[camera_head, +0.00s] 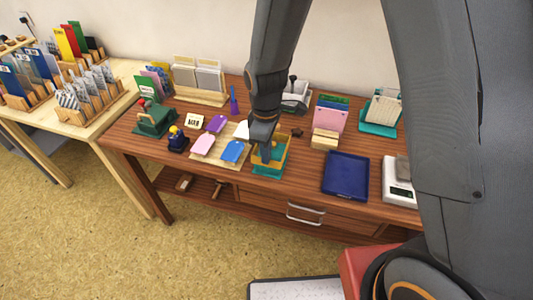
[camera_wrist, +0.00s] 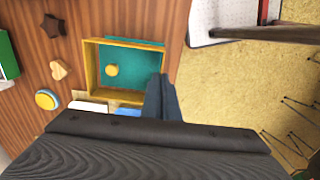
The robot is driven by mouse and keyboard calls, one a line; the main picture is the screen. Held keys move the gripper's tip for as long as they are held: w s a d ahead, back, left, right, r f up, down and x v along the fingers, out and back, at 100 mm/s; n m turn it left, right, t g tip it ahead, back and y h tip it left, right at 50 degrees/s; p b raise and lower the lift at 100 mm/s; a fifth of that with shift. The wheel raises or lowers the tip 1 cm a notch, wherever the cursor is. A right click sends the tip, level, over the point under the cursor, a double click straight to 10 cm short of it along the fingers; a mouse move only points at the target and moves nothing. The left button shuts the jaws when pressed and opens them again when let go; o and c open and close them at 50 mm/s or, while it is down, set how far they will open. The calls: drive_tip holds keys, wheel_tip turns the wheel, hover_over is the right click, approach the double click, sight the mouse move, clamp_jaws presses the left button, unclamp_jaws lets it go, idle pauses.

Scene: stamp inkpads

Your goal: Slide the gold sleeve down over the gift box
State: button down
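The gold sleeve (camera_head: 284,155) is an open rectangular frame near the front edge of the wooden table. In the wrist view the sleeve (camera_wrist: 90,67) surrounds a teal surface (camera_wrist: 128,62) with a round gold knob, which appears to be the gift box. Teal also shows outside the sleeve's far edge, and below it in the head view (camera_head: 267,172). My gripper (camera_head: 264,155) is at the sleeve. In the wrist view its dark fingers (camera_wrist: 160,82) straddle one sleeve wall and look closed on it. How far down the sleeve sits cannot be told.
A board of coloured tags (camera_head: 232,151) is left of the sleeve. A blue tray (camera_head: 345,177) and white scale (camera_head: 398,180) are right. A wooden block holder (camera_head: 324,139) stands close by. A brown star (camera_wrist: 52,25) and wooden heart (camera_wrist: 58,70) lie beside the sleeve.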

drive_tip(key=shift+f+b, duration=0.5)
drive_tip(key=shift+f, duration=0.8)
idle(1.4)
drive_tip(key=c, duration=2)
unclamp_jaws()
drive_tip(key=shift+r+p, duration=2.75)
drive_tip(key=shift+r, duration=0.8)
